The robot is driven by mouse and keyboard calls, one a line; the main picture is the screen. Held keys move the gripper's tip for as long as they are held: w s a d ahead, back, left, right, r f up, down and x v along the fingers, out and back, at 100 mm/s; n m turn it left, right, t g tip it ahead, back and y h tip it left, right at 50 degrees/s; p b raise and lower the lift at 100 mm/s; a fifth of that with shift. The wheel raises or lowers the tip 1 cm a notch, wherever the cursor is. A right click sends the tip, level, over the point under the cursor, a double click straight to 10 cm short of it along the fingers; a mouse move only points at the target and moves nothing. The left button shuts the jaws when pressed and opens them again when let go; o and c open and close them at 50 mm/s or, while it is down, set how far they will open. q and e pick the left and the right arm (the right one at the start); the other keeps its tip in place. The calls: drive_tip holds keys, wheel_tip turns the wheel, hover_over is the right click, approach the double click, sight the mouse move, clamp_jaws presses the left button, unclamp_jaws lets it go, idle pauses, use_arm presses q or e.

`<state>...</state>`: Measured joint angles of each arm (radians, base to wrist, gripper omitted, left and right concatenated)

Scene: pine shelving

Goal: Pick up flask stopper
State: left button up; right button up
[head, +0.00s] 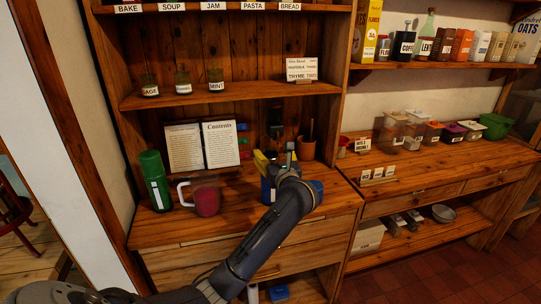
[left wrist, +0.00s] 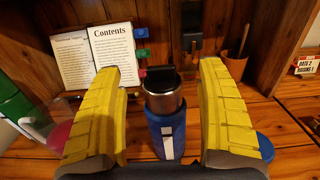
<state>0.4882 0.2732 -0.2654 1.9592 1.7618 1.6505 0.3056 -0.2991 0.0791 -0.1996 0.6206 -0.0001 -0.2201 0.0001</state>
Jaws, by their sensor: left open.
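A blue flask with a bare metal neck (left wrist: 167,125) stands upright on the wooden counter in the left wrist view. Its black flask stopper (left wrist: 161,76) sits on top of the neck. My left gripper (left wrist: 158,71) is open, with one yellow finger on each side of the flask and a gap on both sides. In the head view the left gripper (head: 272,160) is at the flask, and my arm and gripper hide most of it. I cannot clearly make out the stopper there. My right gripper is not in view.
A green bottle (head: 155,182) and a red-filled mug (head: 206,197) stand left on the counter. An open book (head: 222,144) leans at the back. A brown pot with utensils (head: 306,149) and a blue round item (head: 316,188) are to the right. A shelf (head: 235,91) hangs above.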

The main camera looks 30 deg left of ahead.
sight(271, 151)
use_arm(q)
drive_tip(key=shift+x, duration=1.85)
drive_tip(key=c, duration=1.1)
drive_tip(key=shift+d+f, duration=0.1)
drive_tip(key=shift+f, duration=0.05)
drive_tip(key=shift+c, duration=0.7)
